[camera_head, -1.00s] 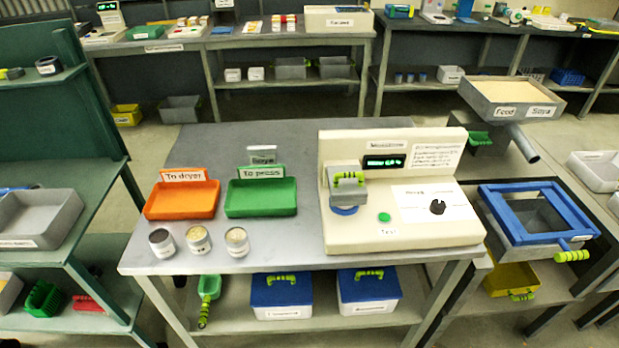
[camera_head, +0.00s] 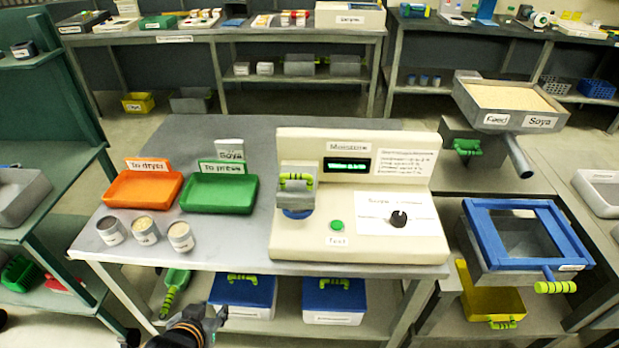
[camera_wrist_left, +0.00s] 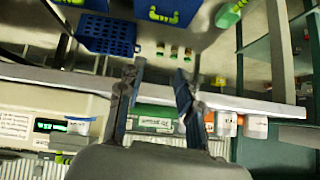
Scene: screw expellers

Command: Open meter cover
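The cream moisture meter (camera_head: 375,238) stands on the right part of the grey table. Its grey cover (camera_head: 298,202) has a yellow-green handle (camera_head: 296,179) and sits down over a blue round part (camera_head: 297,214) at the meter's left front. My left gripper (camera_head: 190,328) is at the bottom edge of the head view, in front of the table and well apart from the cover. In the left wrist view my left gripper (camera_wrist_left: 157,82) has its two fingers spread with nothing held between them. My right gripper is in neither view.
Three sample cups (camera_head: 146,230) stand left of the meter, before an orange tray (camera_head: 142,190) and a green tray (camera_head: 217,195). Blue-lidded boxes (camera_head: 242,291) sit on the shelf below. The table's front edge (camera_head: 230,268) lies between my gripper and the meter.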

